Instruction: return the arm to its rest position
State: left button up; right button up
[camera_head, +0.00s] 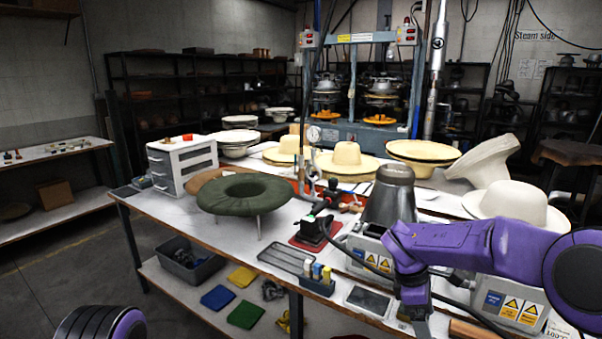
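My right arm (470,247), purple, comes in from the right over the workbench and bends down at its wrist. The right gripper (421,327) is at the bottom edge, low over the front of the bench, dark and partly cut off. I cannot tell whether it is open or shut or holds anything. A rounded black and purple part of my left arm (100,324) shows at the bottom left corner. My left gripper is out of view.
Close to my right arm are a grey metal cone (391,197), control boxes with warning labels (508,309) and a white hat (513,203). A green ring cushion (244,194) stands on the workbench (205,228). The floor (60,275) at left is clear.

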jog(key=s+d+f+n+t+h, duration=0.1)
jog(key=d+f+n+t+h, duration=0.3)
jog(key=n, duration=1)
jog(key=s+d+f+n+t+h, duration=0.1)
jog(key=d+f+n+t+h, duration=0.3)
jog(key=n, duration=1.1)
jog(key=s+a+f+n+t+y, duration=0.15)
jog(key=s+f+n+y, duration=0.25)
jog(key=s+f+n, duration=0.65)
jog(key=s+a+f+n+g+y, duration=0.1)
jog(key=s+f+n, duration=0.3)
jog(key=s, duration=0.6)
jog(key=s+a+f+n+g+y, duration=0.2)
jog(key=s+f+n, duration=0.3)
jog(key=s+n, duration=0.4)
jog(key=shift+s+a+f+g+y, duration=0.15)
jog(key=shift+s+a+g+y, duration=0.15)
jog(key=shift+s+g+y, duration=0.35)
jog(key=shift+w, duration=0.15)
